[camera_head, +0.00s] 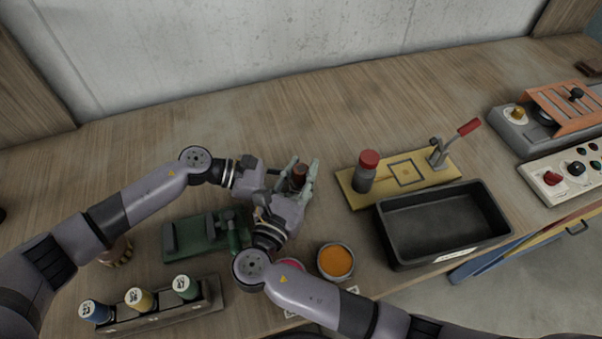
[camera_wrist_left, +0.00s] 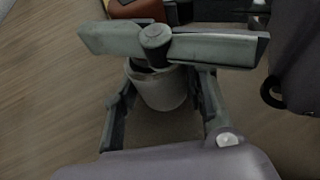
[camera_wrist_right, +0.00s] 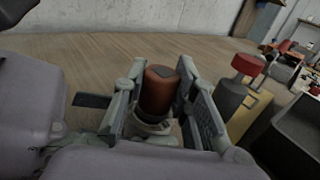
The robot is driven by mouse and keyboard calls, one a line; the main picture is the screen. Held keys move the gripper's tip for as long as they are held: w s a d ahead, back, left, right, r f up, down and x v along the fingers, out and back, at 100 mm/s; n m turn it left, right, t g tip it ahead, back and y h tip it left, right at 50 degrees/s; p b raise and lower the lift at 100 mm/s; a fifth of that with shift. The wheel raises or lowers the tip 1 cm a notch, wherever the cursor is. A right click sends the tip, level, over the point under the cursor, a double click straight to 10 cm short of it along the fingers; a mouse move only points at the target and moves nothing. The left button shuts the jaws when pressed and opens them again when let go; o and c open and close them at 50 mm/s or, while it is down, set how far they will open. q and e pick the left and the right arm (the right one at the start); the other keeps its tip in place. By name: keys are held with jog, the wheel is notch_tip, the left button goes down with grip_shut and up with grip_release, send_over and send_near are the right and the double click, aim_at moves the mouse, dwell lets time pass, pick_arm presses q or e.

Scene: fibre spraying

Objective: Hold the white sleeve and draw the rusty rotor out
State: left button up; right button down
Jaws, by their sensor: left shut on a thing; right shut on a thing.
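The rusty rotor (camera_head: 299,172) stands upright near the table's middle, a red-brown cylinder. It also shows in the right wrist view (camera_wrist_right: 159,90), between the two fingers of my right gripper (camera_head: 301,177), which is shut on it. The white sleeve (camera_wrist_left: 163,88) is a pale, dirty cup in the left wrist view, below the rotor. My left gripper (camera_wrist_left: 162,82) is shut on it, one finger on each side. In the right wrist view, a pale rim (camera_wrist_right: 150,126) shows just under the rotor. How deep the rotor sits in the sleeve is hidden. In the head view the grippers hide the sleeve.
A green fixture (camera_head: 190,238) and a rack with several spools (camera_head: 150,318) lie at left. An orange-filled pot (camera_head: 335,262) is close below the grippers. A yellow board (camera_head: 425,181) with a red-capped bottle (camera_head: 367,170) and a black tray (camera_head: 440,226) stand at right. The table behind is clear.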

notch_tip(320, 180, up, 10)
jog(key=shift+f, duration=0.15)
pick_arm(q)
jog(key=o, duration=1.5)
jog(key=v, duration=1.1)
jog(key=shift+a+r, duration=0.35)
jog(key=shift+a, duration=0.1)
